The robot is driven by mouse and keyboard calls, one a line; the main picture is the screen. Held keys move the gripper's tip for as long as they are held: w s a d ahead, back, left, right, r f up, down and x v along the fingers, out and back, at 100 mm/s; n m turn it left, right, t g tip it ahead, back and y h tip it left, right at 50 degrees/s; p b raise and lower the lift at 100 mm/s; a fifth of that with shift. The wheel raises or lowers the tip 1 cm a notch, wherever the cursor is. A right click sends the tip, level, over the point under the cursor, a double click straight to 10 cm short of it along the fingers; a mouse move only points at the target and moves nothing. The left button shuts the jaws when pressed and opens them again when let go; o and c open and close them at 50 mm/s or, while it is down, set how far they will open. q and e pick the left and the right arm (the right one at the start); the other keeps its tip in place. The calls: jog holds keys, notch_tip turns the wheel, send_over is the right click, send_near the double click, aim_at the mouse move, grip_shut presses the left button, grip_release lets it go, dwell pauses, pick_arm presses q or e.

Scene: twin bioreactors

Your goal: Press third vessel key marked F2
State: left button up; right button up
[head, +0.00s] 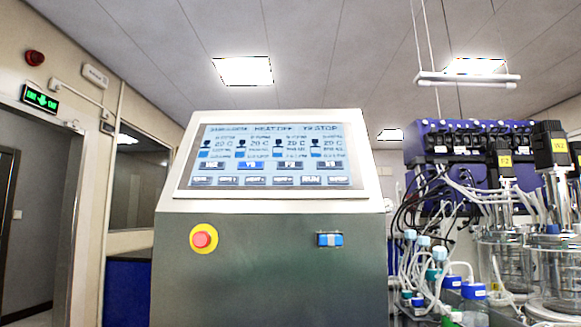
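The control panel screen (268,155) is lit and faces me on top of a dark green cabinet (270,265). It shows four columns, each with a small vessel icon and the reading 20 C. Under each column is a small key; the one under the third column (289,165) is dark-edged and pale, and its label is too small to read. The key under the second column (251,165) looks bluer than the others. A row of wider keys (270,181) runs along the screen's bottom. Neither of my grippers is in view.
A red stop button on a yellow ring (203,239) and a blue switch (330,240) sit on the cabinet front. Glass vessels (553,263), tubes and blue-capped bottles (473,291) crowd the right. A doorway is at left. Nothing blocks the screen.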

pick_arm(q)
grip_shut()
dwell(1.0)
